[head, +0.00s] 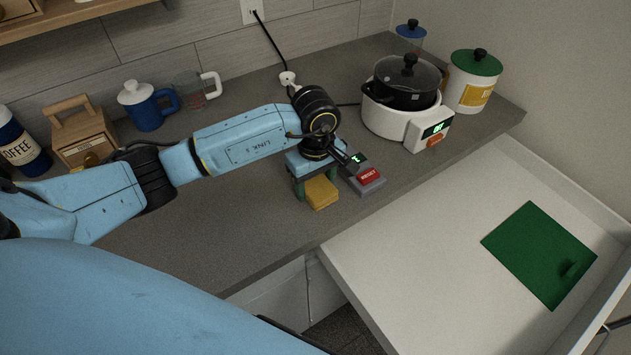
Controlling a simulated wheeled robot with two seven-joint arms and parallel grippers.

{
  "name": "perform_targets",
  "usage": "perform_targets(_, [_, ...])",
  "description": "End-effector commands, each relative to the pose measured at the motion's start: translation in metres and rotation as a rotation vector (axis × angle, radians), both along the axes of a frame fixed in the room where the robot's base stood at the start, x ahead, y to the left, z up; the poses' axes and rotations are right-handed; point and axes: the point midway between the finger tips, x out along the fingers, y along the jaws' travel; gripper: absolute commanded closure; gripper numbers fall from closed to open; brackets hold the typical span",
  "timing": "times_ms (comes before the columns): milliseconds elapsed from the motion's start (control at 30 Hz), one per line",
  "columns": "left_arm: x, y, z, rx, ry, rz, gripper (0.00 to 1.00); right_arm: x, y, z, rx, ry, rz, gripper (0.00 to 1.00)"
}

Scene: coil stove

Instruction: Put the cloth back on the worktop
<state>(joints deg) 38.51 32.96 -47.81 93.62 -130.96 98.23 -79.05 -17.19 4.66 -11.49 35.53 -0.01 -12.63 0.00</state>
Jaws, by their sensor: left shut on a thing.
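A thick yellow folded piece (322,194), which looks like the cloth, is between the fingers of my left gripper (316,181). The gripper points down over the worktop (240,225) near its front edge and is shut on the yellow cloth. The gripper hides the top of the cloth. I cannot tell whether its underside touches the worktop. My right gripper is not in view.
A grey box with a red button (368,179) stands just right of the cloth. A white cooker with a black pot (405,85) stands behind. An open white drawer (400,245) at the right holds a flat green sheet (540,253). Worktop left of the gripper is clear.

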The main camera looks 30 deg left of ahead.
Motion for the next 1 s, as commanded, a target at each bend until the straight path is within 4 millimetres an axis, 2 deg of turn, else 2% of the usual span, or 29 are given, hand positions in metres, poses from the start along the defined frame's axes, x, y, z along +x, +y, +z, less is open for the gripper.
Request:
perform_targets(33, [0.0,0.0,-0.003,0.0,0.0,0.0,0.6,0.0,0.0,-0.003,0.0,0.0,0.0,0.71])
perform_targets(67, [0.0,0.0,-0.003,0.0,0.0,0.0,0.4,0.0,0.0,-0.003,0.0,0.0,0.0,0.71])
perform_targets(200, [0.0,0.0,-0.002,0.0,0.0,0.0,0.21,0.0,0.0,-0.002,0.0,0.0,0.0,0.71])
perform_targets(600, [0.0,0.0,0.004,-0.001,0.001,0.0,0.2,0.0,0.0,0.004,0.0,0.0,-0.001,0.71])
perform_targets(767, [0.001,0.001,0.031,0.0,-0.006,-0.001,0.2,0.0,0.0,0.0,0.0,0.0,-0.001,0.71])
perform_targets(1000, [0.001,0.0,0.084,0.0,-0.006,-0.001,0.2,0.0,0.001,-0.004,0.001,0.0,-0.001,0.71])
